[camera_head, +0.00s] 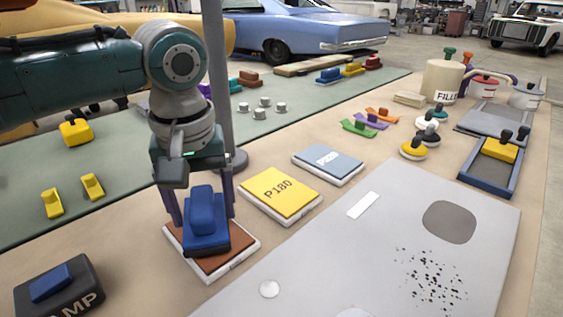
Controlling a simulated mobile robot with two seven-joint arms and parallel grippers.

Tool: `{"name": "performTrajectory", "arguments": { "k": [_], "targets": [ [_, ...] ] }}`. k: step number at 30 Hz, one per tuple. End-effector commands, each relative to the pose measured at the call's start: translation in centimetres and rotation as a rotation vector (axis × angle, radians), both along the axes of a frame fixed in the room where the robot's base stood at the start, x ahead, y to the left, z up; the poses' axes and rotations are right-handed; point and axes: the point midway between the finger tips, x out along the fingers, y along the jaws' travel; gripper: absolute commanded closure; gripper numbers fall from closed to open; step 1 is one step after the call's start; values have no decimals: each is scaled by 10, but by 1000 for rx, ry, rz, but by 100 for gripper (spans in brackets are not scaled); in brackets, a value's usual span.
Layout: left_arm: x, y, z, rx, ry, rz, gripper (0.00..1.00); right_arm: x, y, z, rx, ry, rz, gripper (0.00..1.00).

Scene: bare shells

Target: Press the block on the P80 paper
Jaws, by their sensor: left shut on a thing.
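My left gripper (204,221) is shut on a blue block (204,238) with a raised grip on top. The block is upright over the brown sheet (177,235) on a white-edged pad. It covers the sheet's middle and any label there. I cannot tell whether its underside touches the sheet. A yellow sheet marked P180 (281,192) lies on a pad just right of it. A blue-grey sheet (328,162) lies on a pad farther right. My right gripper is not in view.
A dark block with a blue top, lettered "AMP" (60,290), stands at the lower left. A grey pole (220,90) rises behind the gripper. A large grey panel (350,240) fills the right front. A filler can (443,82) and a blue tray (486,179) stand farther right.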

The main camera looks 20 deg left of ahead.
Motion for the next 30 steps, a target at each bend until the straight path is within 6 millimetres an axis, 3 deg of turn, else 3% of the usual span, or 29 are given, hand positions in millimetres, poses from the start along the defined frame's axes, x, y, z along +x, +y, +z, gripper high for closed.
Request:
{"name": "performTrajectory", "arguments": {
  "k": [30],
  "targets": [
    [0,0,-10,0,0,0,65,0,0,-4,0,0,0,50]
  ]
}}
